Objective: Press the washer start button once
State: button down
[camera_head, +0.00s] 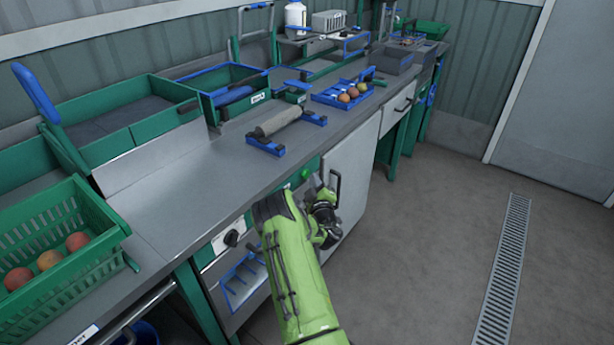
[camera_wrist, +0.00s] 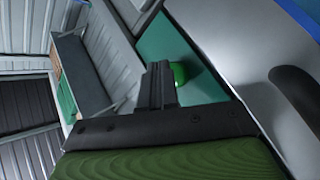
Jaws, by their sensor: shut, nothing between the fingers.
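The washer start button looks to be the round green button (camera_head: 305,173) on the green panel below the counter's front edge. In the wrist view the green button (camera_wrist: 180,73) shows just beside my gripper's fingers, partly hidden by them. My gripper (camera_wrist: 158,72) is shut and empty, with its fingertips close to the panel (camera_wrist: 172,52). I cannot tell whether the fingertips touch the button. In the head view my green arm reaches up to the panel, and the fingertips are hard to make out.
A black knob (camera_head: 231,238) and a blue rack (camera_head: 243,278) are on the counter front to the left. A grey door with a dark handle (camera_head: 335,186) is right of the button. A roller on blue stands (camera_head: 278,122) sits above on the counter. The floor at right is clear.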

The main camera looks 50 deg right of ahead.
jog(key=shift+s, duration=0.25)
jog(key=s, duration=0.5)
jog(key=shift+d, duration=0.25)
dwell(0.8)
